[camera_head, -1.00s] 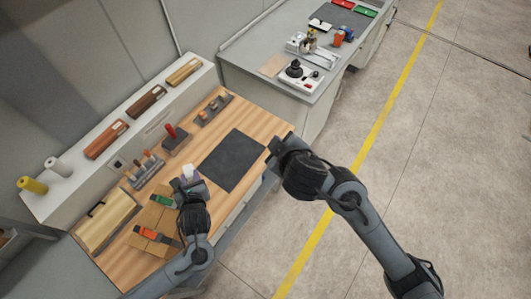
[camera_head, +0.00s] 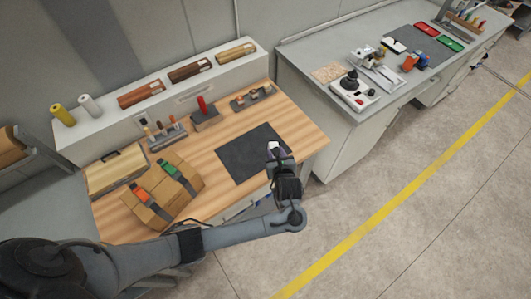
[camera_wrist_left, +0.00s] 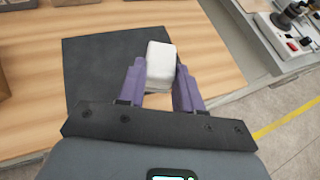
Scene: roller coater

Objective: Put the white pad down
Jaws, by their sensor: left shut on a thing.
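The white pad (camera_wrist_left: 160,65) is a small white block with rounded edges. In the left wrist view, it sits between the two purple fingers of my left gripper (camera_wrist_left: 160,82), which is shut on it. The head view shows the gripper (camera_head: 276,158) at the right edge of the dark mat (camera_head: 243,157), with part of the pad (camera_head: 279,148) visible at its tip. The mat (camera_wrist_left: 95,60) lies below and behind the pad in the wrist view. I cannot tell the pad's height above the bench. My right gripper is not in view.
A cardboard box (camera_head: 150,213) with green and orange tools lies left of the mat. A dark block (camera_head: 206,120) with a red handle and a tool rack (camera_head: 166,138) stand behind. A second bench (camera_head: 322,78) with devices is at right. The mat's middle is clear.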

